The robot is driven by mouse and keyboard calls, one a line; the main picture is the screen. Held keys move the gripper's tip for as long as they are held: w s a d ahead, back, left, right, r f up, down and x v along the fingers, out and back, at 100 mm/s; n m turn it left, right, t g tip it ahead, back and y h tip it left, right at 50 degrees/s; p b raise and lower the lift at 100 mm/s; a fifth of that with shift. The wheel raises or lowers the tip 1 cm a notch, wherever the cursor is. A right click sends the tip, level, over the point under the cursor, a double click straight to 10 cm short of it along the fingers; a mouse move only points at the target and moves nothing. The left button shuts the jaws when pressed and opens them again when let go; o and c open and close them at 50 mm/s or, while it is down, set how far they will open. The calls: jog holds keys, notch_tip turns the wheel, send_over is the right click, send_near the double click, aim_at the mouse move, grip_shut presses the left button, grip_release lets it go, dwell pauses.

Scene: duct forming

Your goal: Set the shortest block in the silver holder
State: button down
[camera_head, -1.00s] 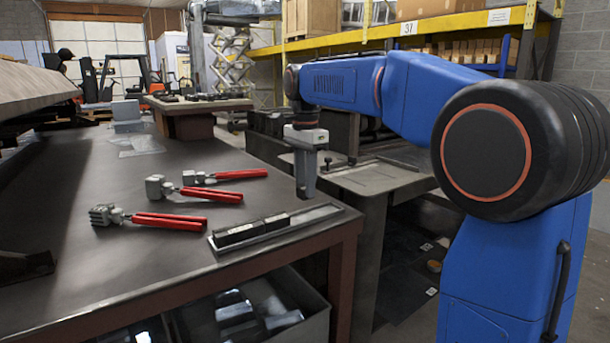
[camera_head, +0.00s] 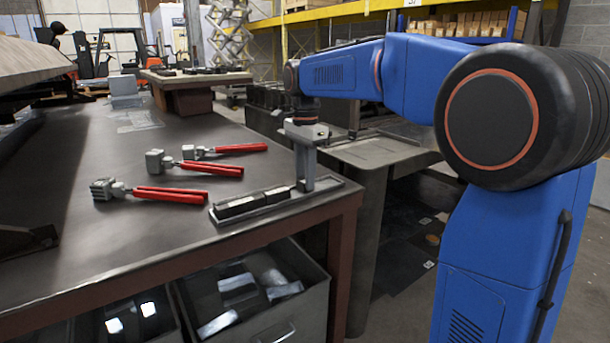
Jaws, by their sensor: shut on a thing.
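The silver holder (camera_head: 330,193) is a long shallow tray near the table's front right corner. Two dark blocks (camera_head: 238,207) (camera_head: 277,195) sit end to end in its left and middle part. My gripper (camera_head: 305,184) points straight down over the holder, just right of the second block, with its fingertips low at tray level. It is shut on a small block, which the fingers almost wholly hide. I cannot tell whether that block touches the tray floor. The right end of the holder is bare.
Three red-handled tools (camera_head: 170,194) (camera_head: 208,168) (camera_head: 230,149) lie on the table (camera_head: 110,250) left of and behind the holder. A raised stand (camera_head: 190,95) is at the back. An open bin (camera_head: 270,325) with metal pieces is under the table.

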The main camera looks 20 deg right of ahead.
jog(key=c, duration=1.3)
grip_release()
notch_tip(320, 180, up, 17)
jog(key=s+d+f+n+t, duration=0.1)
jog(key=s+d+f+n, duration=0.1)
jog(key=s+f+n, duration=0.5)
jog(key=s+d+f+n+t, duration=0.1)
jog(key=s+d+f, duration=0.3)
jog(key=s, duration=0.7)
jog(key=s+f+n+t, duration=0.1)
jog(key=s+f+n, duration=0.1)
jog(key=s+f, duration=0.3)
jog(key=s+f+n+t, duration=0.1)
jog(key=s+f+n, duration=0.1)
jog(key=s+f, duration=0.3)
jog(key=s+d+f+n, duration=0.1)
jog(key=s+f, duration=0.4)
jog(key=f, duration=0.6)
jog(key=shift+s+n+t, duration=0.25)
jog(key=shift+n+t, duration=0.15)
jog(key=shift+n, duration=0.3)
